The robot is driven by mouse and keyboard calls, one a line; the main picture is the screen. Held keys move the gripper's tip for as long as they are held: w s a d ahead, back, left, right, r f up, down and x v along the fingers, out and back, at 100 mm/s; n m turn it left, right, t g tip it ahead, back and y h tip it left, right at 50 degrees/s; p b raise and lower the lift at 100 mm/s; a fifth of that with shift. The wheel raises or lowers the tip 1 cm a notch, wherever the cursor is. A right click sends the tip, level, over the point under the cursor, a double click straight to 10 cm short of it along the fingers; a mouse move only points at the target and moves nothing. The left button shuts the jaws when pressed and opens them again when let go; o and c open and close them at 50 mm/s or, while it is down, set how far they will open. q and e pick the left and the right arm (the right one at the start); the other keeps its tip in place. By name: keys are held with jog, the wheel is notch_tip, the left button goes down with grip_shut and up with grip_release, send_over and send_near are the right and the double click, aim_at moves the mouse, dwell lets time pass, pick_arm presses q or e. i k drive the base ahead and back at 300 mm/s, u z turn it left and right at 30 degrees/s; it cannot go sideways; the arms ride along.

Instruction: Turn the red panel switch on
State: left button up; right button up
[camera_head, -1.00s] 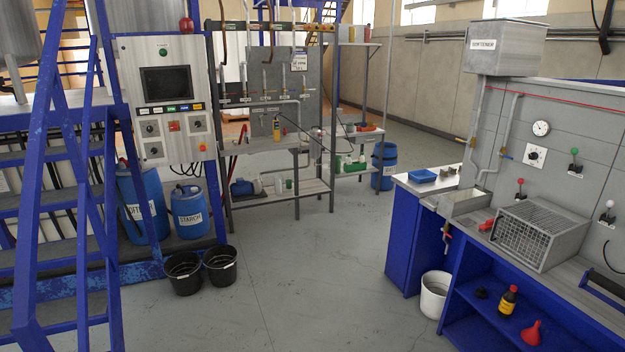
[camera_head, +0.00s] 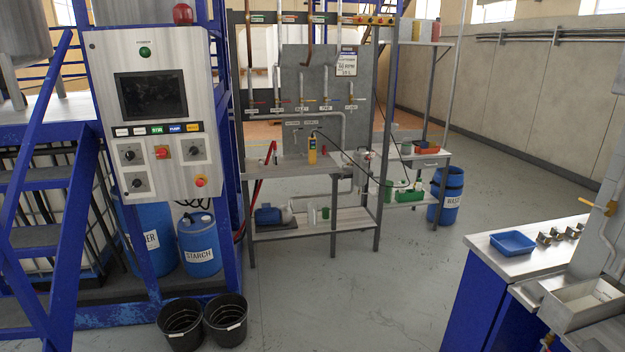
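A grey control panel (camera_head: 155,115) hangs on blue posts at the left. It has a dark screen (camera_head: 152,93), a green button (camera_head: 145,52) at the top and several black rotary knobs. A red switch (camera_head: 162,152) sits in the middle of the panel below the coloured labels. A red button on a yellow base (camera_head: 200,181) is at the lower right of the panel. The markings of the red switch are too small to read. Neither of my grippers shows.
Two black buckets (camera_head: 203,322) stand on the floor below the panel. Blue barrels (camera_head: 199,245) stand under it, and blue stairs (camera_head: 35,215) are at the left. A workbench (camera_head: 315,172) is right of the panel. The floor in the middle is clear.

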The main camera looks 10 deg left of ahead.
aim_at(161, 152)
jog(key=u, duration=0.75)
jog(key=i, duration=1.8)
jog(key=u, duration=1.1)
